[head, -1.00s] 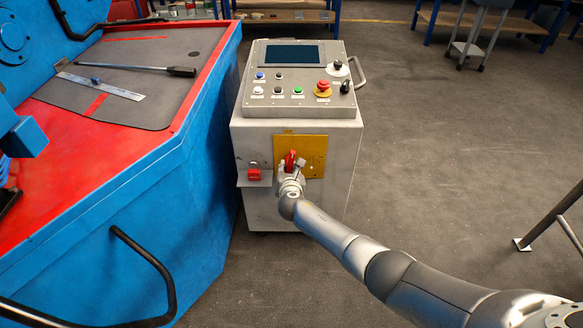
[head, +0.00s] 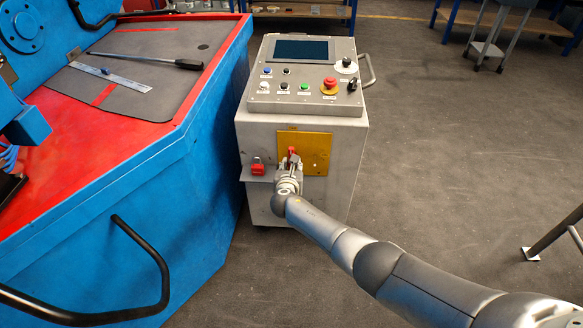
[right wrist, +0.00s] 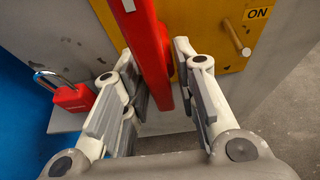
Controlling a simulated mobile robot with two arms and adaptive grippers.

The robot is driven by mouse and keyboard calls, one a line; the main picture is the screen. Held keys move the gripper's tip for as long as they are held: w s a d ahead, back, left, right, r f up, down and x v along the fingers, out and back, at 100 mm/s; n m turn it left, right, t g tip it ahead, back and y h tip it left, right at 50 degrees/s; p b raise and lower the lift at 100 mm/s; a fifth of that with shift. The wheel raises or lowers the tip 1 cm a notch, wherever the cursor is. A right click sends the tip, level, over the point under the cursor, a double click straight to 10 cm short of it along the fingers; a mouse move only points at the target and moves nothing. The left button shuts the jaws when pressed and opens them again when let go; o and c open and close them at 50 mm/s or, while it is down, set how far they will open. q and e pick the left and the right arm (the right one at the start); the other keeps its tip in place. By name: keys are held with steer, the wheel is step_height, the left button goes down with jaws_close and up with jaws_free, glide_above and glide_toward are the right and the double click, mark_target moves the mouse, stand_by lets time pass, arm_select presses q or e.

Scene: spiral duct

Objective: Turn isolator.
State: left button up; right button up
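The isolator's red handle (right wrist: 150,50) stands out from a yellow plate (head: 318,150) on the front of the grey control cabinet. In the head view the handle (head: 292,153) shows only as a small red piece above my gripper. My right gripper (right wrist: 165,95) is open, with its two fingers on either side of the handle. A narrow gap shows between the right finger and the handle; contact on the left side is unclear. An "ON" label (right wrist: 258,13) and a peg (right wrist: 236,38) are on the plate. My left gripper is not in view.
A red padlock (head: 257,167) sits on a small grey ledge left of the plate, and it also shows in the right wrist view (right wrist: 73,97). The blue machine (head: 205,140) stands close on the left.

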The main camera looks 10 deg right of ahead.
steer(key=shift+o, duration=0.5)
steer(key=v, duration=1.2)
steer(key=shift+d, duration=0.1)
stand_by(0.4)
